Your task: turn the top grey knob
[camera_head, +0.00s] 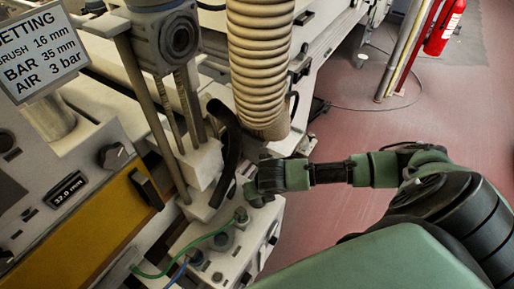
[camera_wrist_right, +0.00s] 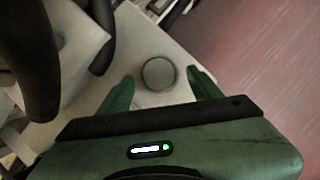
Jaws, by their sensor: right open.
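A round grey knob (camera_wrist_right: 159,73) sits on a pale surface in the right wrist view, seen from above. My right gripper (camera_wrist_right: 160,88) is open, with one green finger to the left of the knob and one to the right. Gaps show on both sides; I cannot tell how far above the knob the fingertips are. In the head view my right gripper (camera_head: 253,196) is at the white box, beside a small grey knob (camera_head: 241,214) on its top. My left gripper is in neither view.
Green (camera_head: 160,274) and blue tubes run to the white box (camera_head: 215,262). A ribbed duct (camera_head: 262,70) rises behind. Red floor lies open to the right.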

